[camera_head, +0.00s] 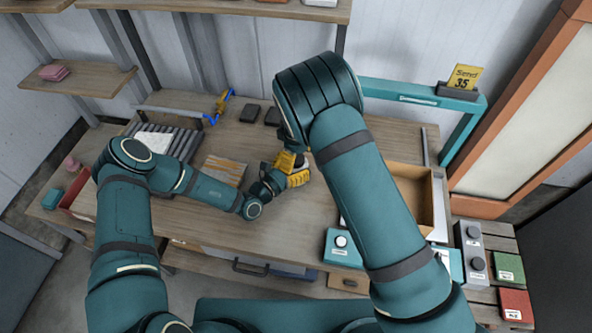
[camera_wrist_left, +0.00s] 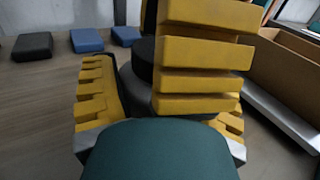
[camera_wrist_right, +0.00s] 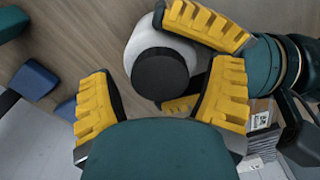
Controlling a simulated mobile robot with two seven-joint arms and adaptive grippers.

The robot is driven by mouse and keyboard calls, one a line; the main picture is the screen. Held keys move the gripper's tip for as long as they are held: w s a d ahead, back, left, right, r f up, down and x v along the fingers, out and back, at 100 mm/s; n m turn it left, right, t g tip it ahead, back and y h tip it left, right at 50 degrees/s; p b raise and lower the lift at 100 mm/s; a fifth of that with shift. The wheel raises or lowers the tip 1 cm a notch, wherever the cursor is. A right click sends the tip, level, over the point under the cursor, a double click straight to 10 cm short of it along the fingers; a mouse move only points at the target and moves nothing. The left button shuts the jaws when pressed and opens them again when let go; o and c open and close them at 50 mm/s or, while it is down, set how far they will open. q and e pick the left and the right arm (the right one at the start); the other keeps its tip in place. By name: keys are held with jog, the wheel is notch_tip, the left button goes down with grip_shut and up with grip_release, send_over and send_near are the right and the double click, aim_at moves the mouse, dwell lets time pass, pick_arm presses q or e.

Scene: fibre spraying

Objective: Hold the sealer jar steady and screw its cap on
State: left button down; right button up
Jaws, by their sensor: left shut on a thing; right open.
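The sealer jar (camera_wrist_right: 135,45) shows in the right wrist view as a round pale body under a dark round cap (camera_wrist_right: 160,74). The cap lies over the jar's top; how far it is threaded I cannot tell. My left gripper (camera_head: 294,177) is shut on the jar from the side, its yellow fingers around the body in the right wrist view. My right gripper (camera_wrist_right: 162,85) is open above, with one finger on either side of the cap and a visible gap on the left. In the head view the jar is mostly hidden by the grippers.
On the workbench (camera_head: 310,215) a wooden tray (camera_head: 412,200) stands at the right. Dark blocks (camera_head: 250,113) lie behind the grippers, and an orange-patterned sheet (camera_head: 224,170) lies to the left. A teal box with a knob (camera_head: 341,243) sits at the front edge.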

jog(key=c, duration=1.3)
jog(key=m, duration=0.4)
jog(key=shift+m, duration=0.4)
jog(key=m, duration=0.4)
jog(key=shift+m, duration=0.4)
jog(key=o, duration=1.3)
jog(key=shift+a, duration=0.1)
